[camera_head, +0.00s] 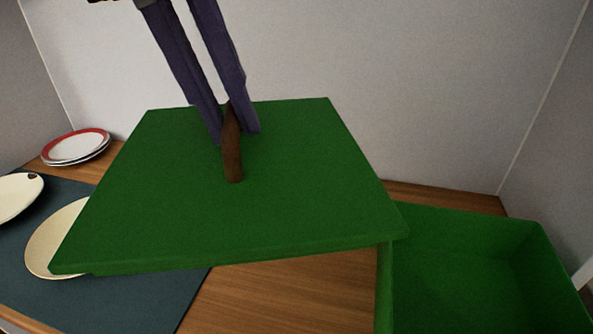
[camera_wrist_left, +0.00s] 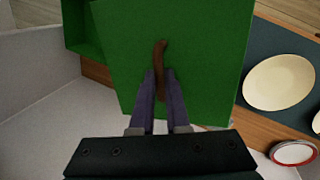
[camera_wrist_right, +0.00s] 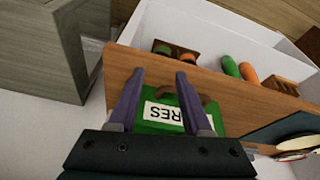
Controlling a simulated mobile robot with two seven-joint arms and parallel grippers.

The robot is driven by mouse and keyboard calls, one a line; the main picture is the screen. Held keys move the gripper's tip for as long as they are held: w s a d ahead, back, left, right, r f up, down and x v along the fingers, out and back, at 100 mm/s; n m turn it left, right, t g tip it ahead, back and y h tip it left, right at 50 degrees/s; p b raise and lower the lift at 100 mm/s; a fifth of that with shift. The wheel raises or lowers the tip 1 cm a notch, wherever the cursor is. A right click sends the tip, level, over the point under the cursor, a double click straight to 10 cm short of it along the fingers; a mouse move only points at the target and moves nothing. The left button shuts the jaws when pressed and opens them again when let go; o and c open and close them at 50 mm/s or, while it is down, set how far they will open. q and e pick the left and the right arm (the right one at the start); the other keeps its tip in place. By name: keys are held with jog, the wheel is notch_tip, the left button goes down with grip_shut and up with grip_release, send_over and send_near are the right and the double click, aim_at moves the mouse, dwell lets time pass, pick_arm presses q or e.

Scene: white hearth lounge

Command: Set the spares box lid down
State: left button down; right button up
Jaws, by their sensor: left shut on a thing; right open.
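The spares box lid (camera_head: 300,190) is a flat green square with a brown upright handle (camera_head: 232,160). My left gripper (camera_head: 236,138) is shut on that handle, with the lid roughly level. The left wrist view shows the lid (camera_wrist_left: 205,60) and handle (camera_wrist_left: 161,52) between the fingers. The open green spares box (camera_head: 470,222) is at the lower right of the head view; the lid's right corner overlaps its edge in the picture. My right gripper (camera_wrist_right: 158,85) is open, with the labelled green box (camera_wrist_right: 150,128) beyond its fingers. Any gap beneath the lid is hard to judge.
A yellowish plate (camera_head: 48,248) on the dark blue mat (camera_head: 140,305) is partly hidden by the lid. Red-rimmed plates (camera_head: 75,147) are stacked behind. Bare wood (camera_head: 290,290) shows in front of the lid. A white wall (camera_head: 400,90) stands behind.

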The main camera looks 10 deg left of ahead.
aim_at(182, 152)
pick_arm(q)
notch_tip(182, 152, down, 16)
jog(key=b, duration=0.8)
jog(key=shift+s+f, duration=0.15)
jog(key=shift+f, duration=0.05)
jog(key=shift+r, duration=0.1)
jog(key=shift+f+b, duration=0.4)
jog(key=shift+b, duration=0.15)
jog(key=c, duration=0.9)
grip_release()
jog(key=shift+r, duration=0.1)
jog(key=shift+r+p, duration=0.25)
jog(key=shift+p, duration=0.2)
jog(key=p+v, duration=0.1)
jog(key=v, duration=1.1)
jog(key=shift+r+p, duration=0.1)
jog(key=shift+p, duration=0.25)
